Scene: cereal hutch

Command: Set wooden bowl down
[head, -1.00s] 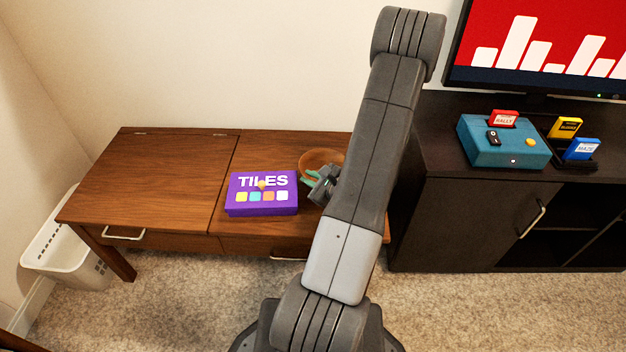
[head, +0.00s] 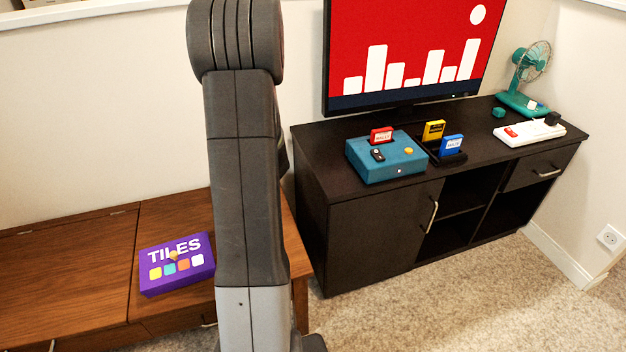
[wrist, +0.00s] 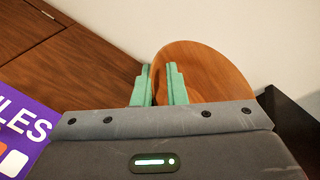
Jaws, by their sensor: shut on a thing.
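The wooden bowl (wrist: 205,68) is round and brown, and shows in the wrist view just beyond my gripper. My gripper (wrist: 160,84) has two green fingers, one on each side of the bowl's left rim, and is shut on it. I cannot tell whether the bowl touches the wooden bench (wrist: 95,65) or is held just above it. In the head view my arm hides both the bowl and my gripper.
A purple TILES box (head: 177,264) lies on the bench left of my arm; its corner shows in the wrist view (wrist: 22,125). A dark cabinet (head: 370,235) stands to the right, with a teal console (head: 387,160), a screen (head: 410,50) and a fan (head: 522,85).

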